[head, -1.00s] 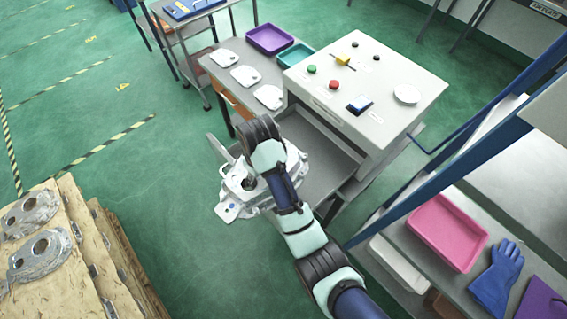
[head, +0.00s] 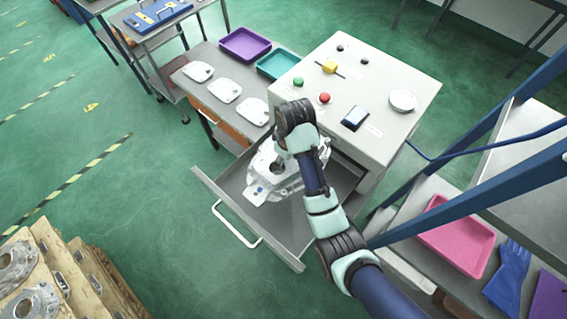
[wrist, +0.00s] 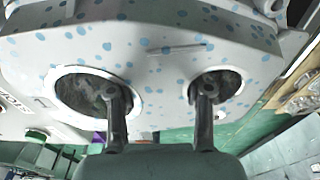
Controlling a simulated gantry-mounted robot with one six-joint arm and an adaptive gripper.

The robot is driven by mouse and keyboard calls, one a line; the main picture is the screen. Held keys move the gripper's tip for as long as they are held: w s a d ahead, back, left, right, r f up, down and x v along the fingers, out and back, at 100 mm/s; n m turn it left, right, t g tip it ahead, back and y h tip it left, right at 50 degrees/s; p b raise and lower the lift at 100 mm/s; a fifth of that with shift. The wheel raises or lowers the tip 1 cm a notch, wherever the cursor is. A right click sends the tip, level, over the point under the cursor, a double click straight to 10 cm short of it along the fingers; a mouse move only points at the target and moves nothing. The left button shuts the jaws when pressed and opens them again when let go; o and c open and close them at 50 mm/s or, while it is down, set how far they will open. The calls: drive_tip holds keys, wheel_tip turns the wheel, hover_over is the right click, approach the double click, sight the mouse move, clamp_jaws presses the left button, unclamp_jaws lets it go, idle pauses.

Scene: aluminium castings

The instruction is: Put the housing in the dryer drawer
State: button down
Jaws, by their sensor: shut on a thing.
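The housing is a pale metal casting (head: 262,190) with a blue mark, in the head view over the open dryer drawer (head: 228,199). In the wrist view the housing (wrist: 150,45) is pale with blue speckles and two round openings. My gripper (wrist: 160,92) has one finger at each opening and is shut on the housing. In the head view my arm hides the gripper and part of the housing. The drawer is pulled out from the grey-white dryer (head: 355,95), with its handle toward the lower left. I cannot tell whether the housing touches the drawer floor.
A bench left of the dryer holds several white covers (head: 225,90), a purple tray (head: 245,44) and a teal tray (head: 283,62). A shelf at right holds a pink tray (head: 458,247) and blue gloves (head: 510,272). Castings lie on a wooden crate (head: 75,275) at lower left.

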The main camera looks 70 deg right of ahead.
wheel_tip(320, 180, down, 19)
drive_tip(key=b, duration=0.3)
drive_tip(key=shift+f+b, duration=0.15)
drive_tip(key=shift+b, duration=0.15)
drive_tip(key=shift+c, duration=2.4)
unclamp_jaws()
drive_tip(key=shift+f, duration=0.1)
wheel_tip(320, 180, up, 12)
drive_tip(key=s+p, duration=0.1)
drive_tip(key=p, duration=0.1)
drive_tip(key=shift+s+a, duration=0.15)
drive_tip(key=shift+a, duration=0.2)
